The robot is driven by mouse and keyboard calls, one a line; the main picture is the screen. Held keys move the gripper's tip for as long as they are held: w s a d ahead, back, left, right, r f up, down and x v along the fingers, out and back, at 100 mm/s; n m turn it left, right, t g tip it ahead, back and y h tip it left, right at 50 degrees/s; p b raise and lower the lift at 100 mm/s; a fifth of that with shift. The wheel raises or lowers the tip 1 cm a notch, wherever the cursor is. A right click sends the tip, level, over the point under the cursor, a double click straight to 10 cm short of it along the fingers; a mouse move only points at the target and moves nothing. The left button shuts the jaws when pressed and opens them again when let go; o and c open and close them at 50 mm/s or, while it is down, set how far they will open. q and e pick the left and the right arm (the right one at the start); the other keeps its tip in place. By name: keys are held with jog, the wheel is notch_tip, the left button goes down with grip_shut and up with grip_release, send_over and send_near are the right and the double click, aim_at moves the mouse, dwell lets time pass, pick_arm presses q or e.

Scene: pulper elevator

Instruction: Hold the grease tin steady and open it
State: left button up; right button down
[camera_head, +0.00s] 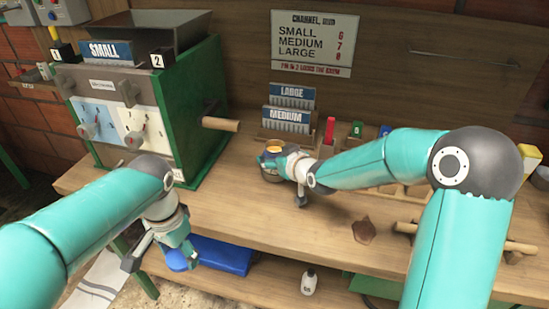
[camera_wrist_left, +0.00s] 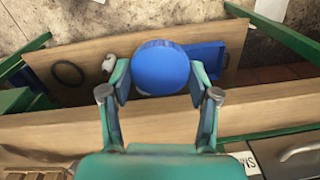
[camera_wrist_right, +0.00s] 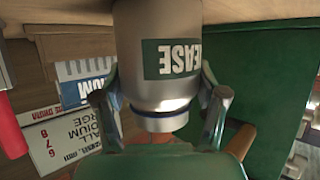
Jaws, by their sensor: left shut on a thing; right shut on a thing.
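The grease tin (camera_head: 270,173) is a grey metal can with a green label, at the back of the bench. Its top is open and orange-yellow grease shows inside. My right gripper (camera_head: 285,165) is shut on it, and in the right wrist view the fingers flank the tin (camera_wrist_right: 160,85), its label upside down. I cannot tell whether the tin touches the bench. A round blue lid (camera_head: 176,261) is apart from the tin, in my left gripper (camera_head: 180,250), beyond the bench's front edge. The left wrist view shows the lid (camera_wrist_left: 160,66) between both fingers.
A green machine (camera_head: 190,120) with a wooden handle stands at the left. Racks of blue MEDIUM (camera_head: 285,116) cards and a red bottle (camera_head: 330,130) are behind the tin. A blue tray (camera_head: 222,255) lies on the lower shelf. A brown lump (camera_head: 364,230) lies on the bench.

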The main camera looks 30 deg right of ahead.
jog(key=shift+f, duration=0.1)
jog(key=shift+c, duration=0.4)
grip_release()
jog(key=shift+s, duration=0.1)
